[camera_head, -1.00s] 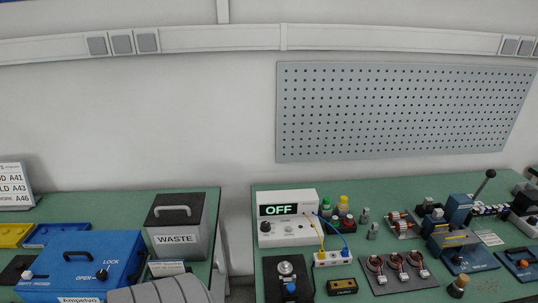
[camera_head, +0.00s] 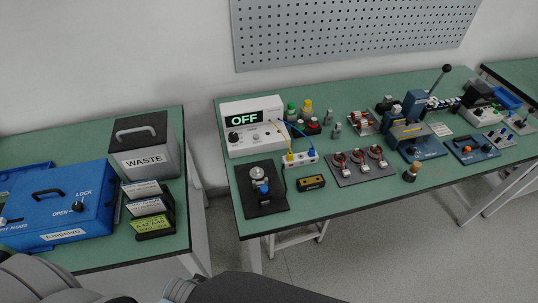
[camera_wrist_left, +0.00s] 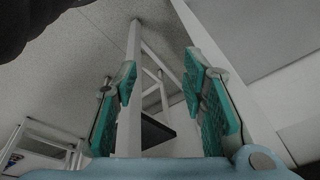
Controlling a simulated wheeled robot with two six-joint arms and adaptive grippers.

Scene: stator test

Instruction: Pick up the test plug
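In the head view, a white block (camera_head: 301,160) stands on the right-hand green bench. A yellow lead and a blue lead (camera_head: 304,138) run from the tester (camera_head: 254,125), which reads OFF, to plugs on this block. I cannot tell for sure which part is the test plug. My left gripper (camera_wrist_left: 160,75) shows in the left wrist view with its teal-padded fingers apart and nothing between them. It points at the floor and bench legs, away from the block. My right gripper is in neither view.
Near the block are a black fixture (camera_head: 264,191), a small yellow-black box (camera_head: 311,183) and a plate with several copper rings (camera_head: 361,166). A blue box (camera_head: 66,203) and a waste bin (camera_head: 145,146) stand on the left bench. A gap separates the benches.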

